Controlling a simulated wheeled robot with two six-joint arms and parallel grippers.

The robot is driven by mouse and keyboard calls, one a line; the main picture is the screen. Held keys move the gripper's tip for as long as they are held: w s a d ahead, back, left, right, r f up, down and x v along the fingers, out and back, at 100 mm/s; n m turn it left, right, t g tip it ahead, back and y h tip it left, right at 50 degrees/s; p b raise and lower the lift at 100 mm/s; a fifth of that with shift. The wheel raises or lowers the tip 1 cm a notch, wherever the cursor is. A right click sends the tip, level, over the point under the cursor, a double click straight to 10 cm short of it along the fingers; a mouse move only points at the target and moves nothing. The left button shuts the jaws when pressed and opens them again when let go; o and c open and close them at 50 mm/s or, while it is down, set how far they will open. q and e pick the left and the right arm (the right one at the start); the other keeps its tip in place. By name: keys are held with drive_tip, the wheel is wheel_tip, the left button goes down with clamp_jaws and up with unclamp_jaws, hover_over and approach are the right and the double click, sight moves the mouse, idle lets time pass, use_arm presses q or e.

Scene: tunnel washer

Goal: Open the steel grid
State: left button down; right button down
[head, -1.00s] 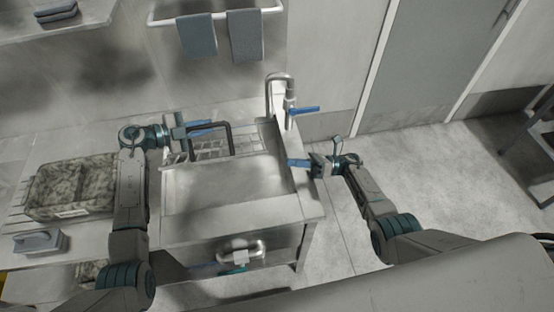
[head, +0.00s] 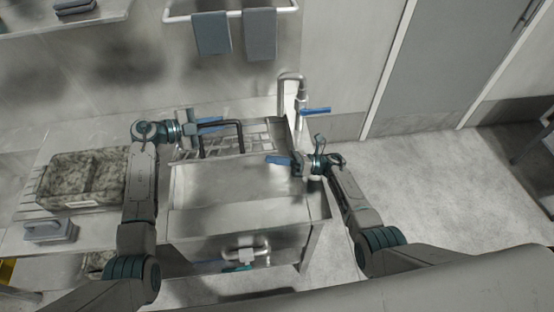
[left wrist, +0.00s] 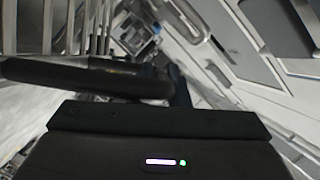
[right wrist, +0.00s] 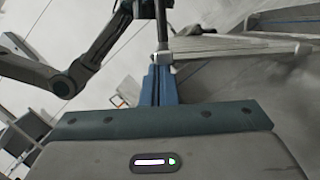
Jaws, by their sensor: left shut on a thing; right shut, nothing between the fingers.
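The steel grid (head: 256,143) sits at the back of the steel sink (head: 240,190), with a dark looped handle (head: 240,123) standing up from it. My left gripper (head: 212,123) is at the top left of this handle and shut on it. The dark handle bar (left wrist: 85,75) crosses the left wrist view in front of the gripper. I cannot tell exactly how far the grid is tilted. My right gripper (head: 278,160) is shut and empty near the sink's right side, right of the grid. Its closed blue fingers (right wrist: 160,85) show in the right wrist view.
A tap (head: 292,82) with a blue lever (head: 315,111) stands behind the sink's right corner. Two cloths hang on a rail (head: 230,14). The floor right of the sink is open.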

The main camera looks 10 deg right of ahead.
use_arm(q)
drive_tip(key=shift+f, duration=0.25)
use_arm(e)
drive_tip(key=shift+w+r, duration=0.3)
drive_tip(key=shift+r, duration=0.2)
drive_tip(key=shift+w+r, duration=0.3)
drive_tip(key=shift+r, duration=0.2)
use_arm(q)
drive_tip(key=c, duration=1.4)
unclamp_jaws()
use_arm(e)
drive_tip(key=shift+r, duration=0.1)
use_arm(q)
drive_tip(key=shift+a, duration=0.15)
